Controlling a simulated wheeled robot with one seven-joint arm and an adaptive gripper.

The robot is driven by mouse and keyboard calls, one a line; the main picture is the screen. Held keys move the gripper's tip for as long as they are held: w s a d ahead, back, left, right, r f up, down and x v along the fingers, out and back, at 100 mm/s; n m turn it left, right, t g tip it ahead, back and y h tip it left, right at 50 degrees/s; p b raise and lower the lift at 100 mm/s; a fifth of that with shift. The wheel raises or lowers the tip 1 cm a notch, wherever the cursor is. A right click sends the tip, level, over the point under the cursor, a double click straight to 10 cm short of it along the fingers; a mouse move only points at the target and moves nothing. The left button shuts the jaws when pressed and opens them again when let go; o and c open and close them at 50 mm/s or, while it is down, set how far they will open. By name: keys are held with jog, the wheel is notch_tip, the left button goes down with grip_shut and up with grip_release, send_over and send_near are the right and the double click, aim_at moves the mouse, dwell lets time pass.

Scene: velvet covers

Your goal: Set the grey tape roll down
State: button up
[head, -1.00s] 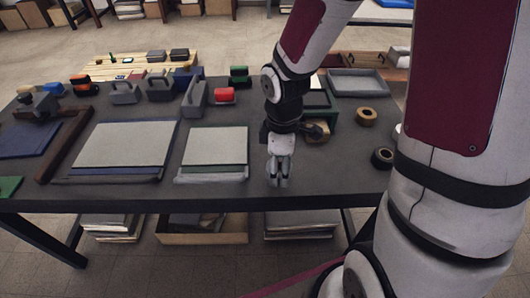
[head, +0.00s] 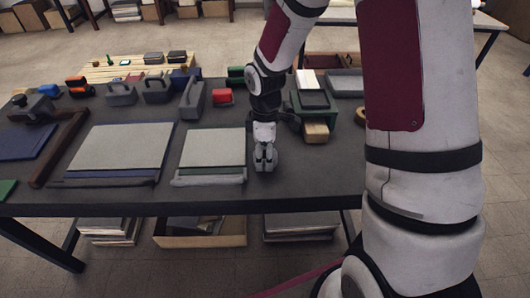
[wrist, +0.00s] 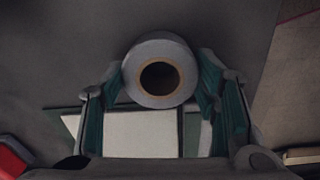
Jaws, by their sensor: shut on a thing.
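The grey tape roll (wrist: 160,51) shows in the wrist view between the two fingers, its round hole facing the camera. My gripper (wrist: 158,85) is shut on it, with a teal-lined finger on each side. In the head view my gripper (head: 264,166) points down over the dark table (head: 298,190), just right of a light grey board stack (head: 213,148). The roll shows there as a small grey shape (head: 265,160) at the fingertips. I cannot tell whether it touches the table.
A green box with a wooden block (head: 316,131) is behind and right of my gripper. A second board stack (head: 119,147) lies further left. The front strip of table around the gripper is clear.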

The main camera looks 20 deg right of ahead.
jog(key=o, duration=1.2)
jog(key=shift+f, duration=0.15)
notch_tip(320, 180, up, 13)
jog(key=p, duration=0.2)
jog(key=s+d+r+m+t+h, duration=0.1)
jog(key=s+r+m+t, duration=0.1)
jog(key=s+r+m, duration=0.8)
jog(key=s, duration=0.4)
jog(key=s+r+m, duration=0.1)
jog(key=s+r, duration=0.1)
jog(key=s, duration=0.4)
jog(key=s+r+m+t+y, duration=0.1)
jog(key=s+m, duration=0.1)
jog(key=s, duration=0.3)
jog(key=shift+s+r, duration=0.25)
jog(key=shift+r, duration=0.05)
